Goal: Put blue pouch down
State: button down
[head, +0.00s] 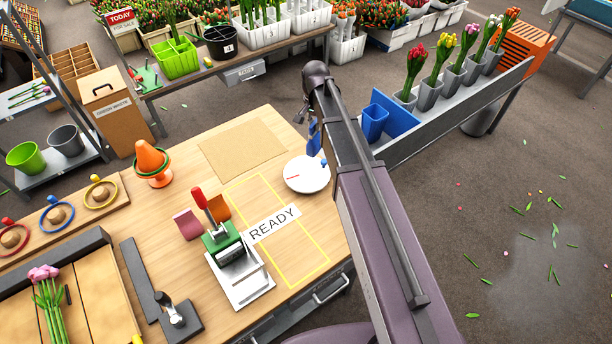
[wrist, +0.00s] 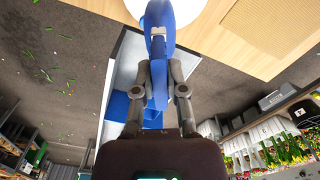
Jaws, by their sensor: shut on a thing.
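The blue pouch (head: 314,139) hangs from my gripper (head: 307,115) in the head view, partly hidden by my arm. In the wrist view the blue pouch (wrist: 160,22) is pinched between the two fingertips of my gripper (wrist: 158,72), with a pale label on it. The pouch is close to the round white dial plate (head: 305,187) at the table's far right edge. I cannot tell whether they touch. A pink pouch (head: 187,224) and an orange pouch (head: 219,208) stand on the wooden table (head: 185,300).
A yellow-outlined area marked READY (head: 308,262) lies clear on the table's right side. A green press with a red handle (head: 222,240) stands left of it. A tan mat (head: 242,148) lies bare behind. A blue bin (head: 374,122) stands right of my gripper.

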jog(key=s+a+f+b, duration=0.2)
jog(key=s+a, duration=0.2)
jog(key=s, duration=0.4)
jog(key=s+a+f+n+b, duration=0.1)
jog(key=s+a+f+b, duration=0.1)
jog(key=s+a, duration=0.3)
jog(key=s, duration=0.3)
jog(key=shift+s+a+f, duration=0.2)
jog(key=shift+s+a, duration=0.1)
jog(key=shift+s, duration=0.1)
jog(key=w+d, duration=0.2)
jog(key=w, duration=0.4)
jog(key=w+d+f+b, duration=0.1)
jog(key=w+d, duration=0.2)
jog(key=w, duration=0.4)
jog(key=shift+w+d+f, duration=0.2)
jog(key=shift+w+d, duration=0.1)
jog(key=shift+d, duration=0.05)
jog(key=shift+w+d+f+b, duration=0.1)
jog(key=shift+w+f+b, duration=0.1)
jog(key=shift+f+b, duration=0.45)
jog(key=shift+w+d+f+b, duration=0.1)
jog(key=shift+w+f+b, duration=0.1)
jog(key=shift+f+b, duration=0.45)
jog(key=shift+w+d+f+b, duration=0.1)
jog(key=shift+w+f+b, duration=0.1)
jog(key=shift+f+b, duration=0.4)
jog(key=shift+f, duration=0.1)
jog(key=c, duration=0.7)
grip_release()
